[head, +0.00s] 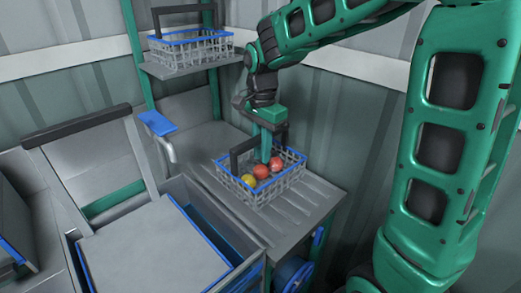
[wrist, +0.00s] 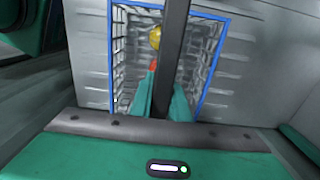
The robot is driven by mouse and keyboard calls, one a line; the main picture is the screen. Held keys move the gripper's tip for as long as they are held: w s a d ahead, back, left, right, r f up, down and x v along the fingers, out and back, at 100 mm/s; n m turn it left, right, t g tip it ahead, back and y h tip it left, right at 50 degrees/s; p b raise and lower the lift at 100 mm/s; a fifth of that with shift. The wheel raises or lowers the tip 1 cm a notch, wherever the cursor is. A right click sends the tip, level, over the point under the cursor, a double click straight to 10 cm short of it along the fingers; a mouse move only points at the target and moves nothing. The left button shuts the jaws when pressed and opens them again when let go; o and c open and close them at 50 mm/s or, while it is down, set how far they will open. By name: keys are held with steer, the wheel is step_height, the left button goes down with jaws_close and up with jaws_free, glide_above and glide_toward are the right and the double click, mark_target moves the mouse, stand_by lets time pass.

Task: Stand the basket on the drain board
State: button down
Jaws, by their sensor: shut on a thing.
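A grey wire basket with a blue rim (head: 280,189) holds red and yellow tomatoes (head: 262,171). It is upright over the grooved drain board (head: 318,193), and I cannot tell whether its base touches the board. My gripper (head: 266,152) points down and is shut on the basket's black handle (head: 236,158). In the wrist view, my gripper's green fingers (wrist: 163,98) sit on both sides of the dark handle bar (wrist: 174,45), with the basket's blue rim (wrist: 213,70) below. Part of the tomatoes is hidden by the handle and fingers.
A second basket (head: 190,52) stands on a shelf (head: 185,72) at the back. A tap with a blue lever (head: 157,122) rises left of the board. The board's right part is bare.

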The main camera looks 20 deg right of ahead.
steer(key=shift+f, duration=0.4)
steer(key=c, duration=1.6)
jaws_free()
steer(key=c, duration=0.3)
steer(key=shift+r, duration=3.5)
